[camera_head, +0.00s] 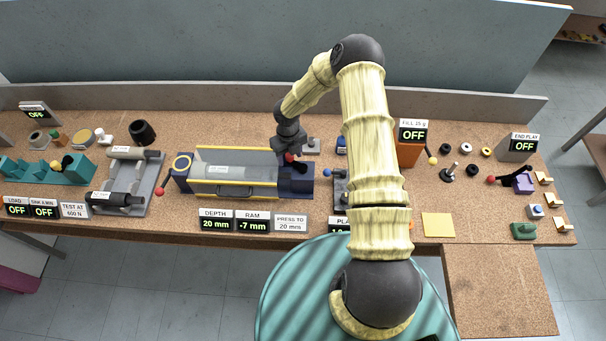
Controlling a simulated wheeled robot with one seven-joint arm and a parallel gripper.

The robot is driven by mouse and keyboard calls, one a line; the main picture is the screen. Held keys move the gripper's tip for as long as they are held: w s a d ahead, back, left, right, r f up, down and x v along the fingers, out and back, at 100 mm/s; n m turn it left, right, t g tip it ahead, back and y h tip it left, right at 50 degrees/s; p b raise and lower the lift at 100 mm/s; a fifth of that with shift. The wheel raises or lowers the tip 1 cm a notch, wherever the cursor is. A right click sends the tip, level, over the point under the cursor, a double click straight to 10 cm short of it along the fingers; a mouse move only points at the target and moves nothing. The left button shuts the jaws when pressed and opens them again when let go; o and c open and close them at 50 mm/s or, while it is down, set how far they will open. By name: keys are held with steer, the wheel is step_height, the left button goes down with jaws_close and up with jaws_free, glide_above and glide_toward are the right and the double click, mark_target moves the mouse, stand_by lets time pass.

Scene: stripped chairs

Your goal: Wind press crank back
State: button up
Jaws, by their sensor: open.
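The press (235,189) lies along the middle of the bench, with a dark blue and yellow frame and a grey cylinder inside. A dark crank with a red knob (289,157) shows at its right end block (297,185). My gripper (294,152) is open and points down over this end, right beside the red knob. The fingertips are small and partly hidden, so I cannot tell whether they touch or straddle the knob. The depth display (216,225) reads 20 mm. The ram display (253,226) reads -7 mm. A sign (291,224) says press to 20 mm.
Left of the press is a grey stand (140,190) with cylinders and a red knob (160,191). A back wall (200,97) borders the bench.

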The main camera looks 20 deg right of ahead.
steer(key=m+b, duration=0.1)
steer(key=m, duration=0.4)
steer(key=shift+m, duration=0.4)
steer(key=shift+f+m+b, duration=0.1)
steer(key=shift+m+b, duration=0.5)
steer(key=shift+m, duration=0.4)
steer(key=m+b, duration=0.1)
steer(key=m, duration=0.2)
steer(key=shift+m, duration=0.4)
steer(key=m+b, duration=0.1)
steer(key=m, duration=0.2)
steer(key=shift+m, duration=1.1)
steer(key=shift+d, duration=0.1)
